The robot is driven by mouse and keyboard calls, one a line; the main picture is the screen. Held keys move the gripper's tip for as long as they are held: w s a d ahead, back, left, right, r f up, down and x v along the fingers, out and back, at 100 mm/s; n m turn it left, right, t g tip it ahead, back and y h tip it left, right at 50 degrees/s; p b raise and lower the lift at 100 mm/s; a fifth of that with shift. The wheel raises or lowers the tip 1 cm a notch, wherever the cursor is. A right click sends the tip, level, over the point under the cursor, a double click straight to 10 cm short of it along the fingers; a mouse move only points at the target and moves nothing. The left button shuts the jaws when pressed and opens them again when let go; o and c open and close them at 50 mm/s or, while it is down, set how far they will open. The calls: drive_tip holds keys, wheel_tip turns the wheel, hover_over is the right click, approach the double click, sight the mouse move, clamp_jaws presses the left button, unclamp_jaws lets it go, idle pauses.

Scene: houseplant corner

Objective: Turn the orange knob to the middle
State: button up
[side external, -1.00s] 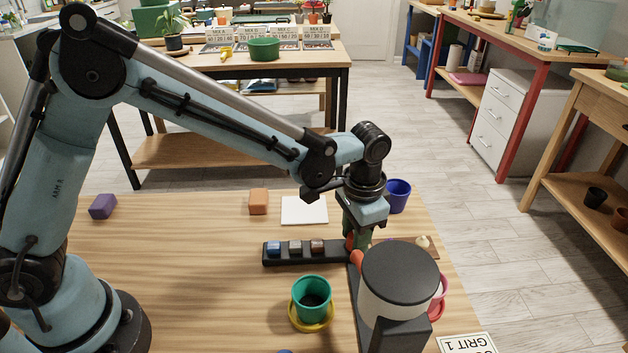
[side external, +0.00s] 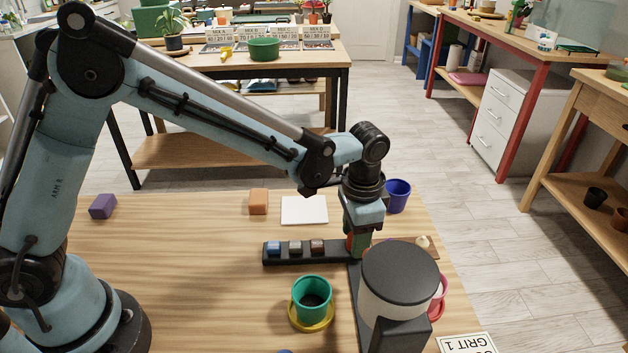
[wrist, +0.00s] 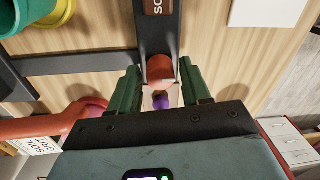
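The orange knob (wrist: 161,70) shows in the wrist view at the end of a black strip, below a brown label. My gripper (wrist: 160,78) has one green finger on each side of it, close against its sides, and looks shut on it. A small purple thing (wrist: 161,101) shows between the fingers, on the near side of the knob. In the side view my gripper (side external: 360,240) points down beside the grey-topped dispenser (side external: 400,275) and hides most of the knob. The black strip (side external: 290,258) carries blue, grey and brown blocks in a row.
A green pot (side external: 312,288) on a yellow saucer (side external: 312,323) stands near the strip. A blue cup (side external: 398,194) is behind my gripper. A white pad (side external: 304,210), an orange block (side external: 259,201) and a purple block (side external: 103,206) lie farther back. The table's left middle is clear.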

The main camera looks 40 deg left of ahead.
drive_tip(key=shift+o, duration=0.7)
wheel_tip(320, 180, up, 12)
drive_tip(key=shift+s+d, duration=0.2)
drive_tip(key=shift+d, duration=0.05)
drive_tip(key=s+a+n+t, duration=0.6)
drive_tip(key=s+a, duration=0.6)
drive_tip(key=a, duration=0.5)
drive_tip(key=shift+s+a+f+n+t, duration=0.15)
drive_tip(key=shift+a+f+n+t, duration=0.1)
drive_tip(key=shift+n+t, duration=0.25)
